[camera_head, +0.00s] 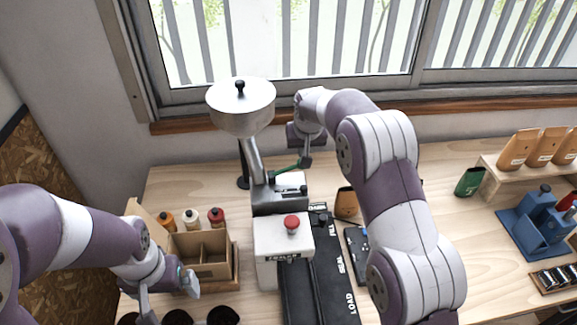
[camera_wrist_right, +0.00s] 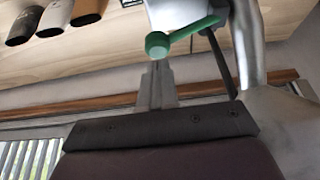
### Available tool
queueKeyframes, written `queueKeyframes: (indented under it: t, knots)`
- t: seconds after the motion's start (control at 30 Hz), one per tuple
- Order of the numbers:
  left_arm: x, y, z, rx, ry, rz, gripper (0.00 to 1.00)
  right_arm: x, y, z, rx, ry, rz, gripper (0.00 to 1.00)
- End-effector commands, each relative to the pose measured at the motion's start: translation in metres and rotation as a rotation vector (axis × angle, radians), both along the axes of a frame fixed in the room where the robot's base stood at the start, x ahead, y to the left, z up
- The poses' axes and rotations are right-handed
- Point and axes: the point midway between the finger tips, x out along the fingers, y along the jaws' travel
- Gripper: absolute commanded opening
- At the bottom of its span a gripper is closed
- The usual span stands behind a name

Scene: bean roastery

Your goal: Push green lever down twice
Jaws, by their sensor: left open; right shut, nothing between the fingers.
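The green lever (camera_head: 284,168) sticks out to the right from the side of the metal hopper machine (camera_head: 242,106). In the right wrist view, the lever (camera_wrist_right: 190,33) ends in a round green knob (camera_wrist_right: 158,45). My right gripper (camera_head: 304,161) is shut and empty at the knob end of the lever. In the right wrist view, its fingertips (camera_wrist_right: 157,66) sit right by the knob; I cannot tell whether they touch. My left gripper (camera_head: 169,294) is open and empty at the lower left, near the cardboard box.
A divided cardboard box (camera_head: 203,270) and several small bottles (camera_head: 191,218) stand left of the machine. A white unit with a red button (camera_head: 291,224) and a black belt (camera_head: 330,275) stand in front. Pouches (camera_head: 518,150) and a blue device (camera_head: 540,222) are at right.

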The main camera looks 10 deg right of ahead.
Motion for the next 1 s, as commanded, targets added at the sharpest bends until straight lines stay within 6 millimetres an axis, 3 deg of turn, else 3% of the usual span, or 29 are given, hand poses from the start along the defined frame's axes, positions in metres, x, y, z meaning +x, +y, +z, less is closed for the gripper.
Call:
queueKeyframes:
  t: [1.0]
  knots:
    - [0.0000,0.0000,0.0041,0.000,0.000,0.000,1.00,0.0052,0.0001,-0.0015,0.000,0.000,0.000,0.00]
